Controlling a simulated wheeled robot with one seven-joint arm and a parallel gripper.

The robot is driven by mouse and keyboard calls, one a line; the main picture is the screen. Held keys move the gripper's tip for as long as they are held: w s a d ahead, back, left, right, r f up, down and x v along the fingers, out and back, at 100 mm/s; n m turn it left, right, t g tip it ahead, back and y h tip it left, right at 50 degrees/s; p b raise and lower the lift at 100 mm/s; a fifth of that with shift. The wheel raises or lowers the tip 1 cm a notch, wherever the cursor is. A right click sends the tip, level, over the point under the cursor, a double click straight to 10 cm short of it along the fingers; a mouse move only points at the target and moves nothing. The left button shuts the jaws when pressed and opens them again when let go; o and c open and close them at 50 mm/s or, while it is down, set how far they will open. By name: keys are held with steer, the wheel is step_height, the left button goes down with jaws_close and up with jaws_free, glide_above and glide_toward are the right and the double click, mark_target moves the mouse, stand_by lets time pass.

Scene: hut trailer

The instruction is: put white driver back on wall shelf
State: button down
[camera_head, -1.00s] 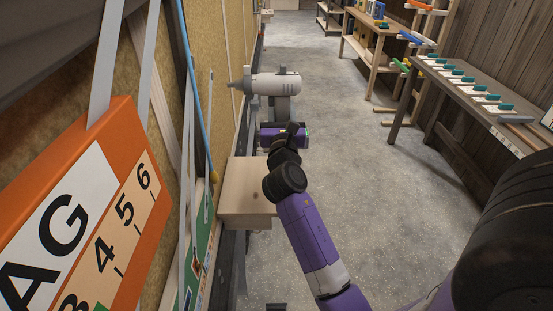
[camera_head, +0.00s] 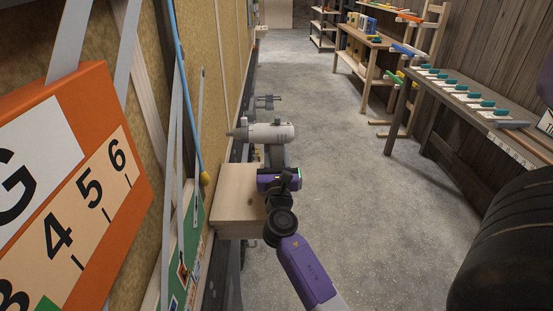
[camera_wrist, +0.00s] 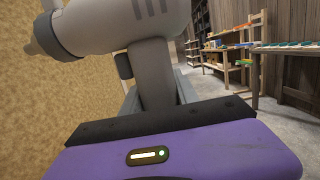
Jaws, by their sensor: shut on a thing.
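The white driver (camera_head: 265,132) is upright in my gripper (camera_head: 276,160), its nose pointing left towards the wall. In the wrist view the driver's body (camera_wrist: 120,22) and grey handle (camera_wrist: 153,75) stand just beyond my gripper (camera_wrist: 155,108), which is shut on the handle. The finger contact itself is mostly hidden. A pale wooden wall shelf (camera_head: 232,205) sticks out from the left wall, just below and left of my gripper in the head view. I cannot tell the height gap between driver and shelf.
A grey bracket-like thing (camera_head: 265,103) shows on the wall beyond the driver. A long table (camera_head: 455,90) stands at right. The floor between is clear.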

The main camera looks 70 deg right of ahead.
steer(key=shift+f, duration=0.2)
steer(key=c, duration=1.3)
jaws_free()
steer(key=shift+f, duration=0.2)
steer(key=o, duration=0.4)
steer(key=o, duration=0.9)
steer(key=shift+b+v, duration=0.7)
steer(key=shift+v, duration=5.35)
steer(key=shift+r, duration=0.15)
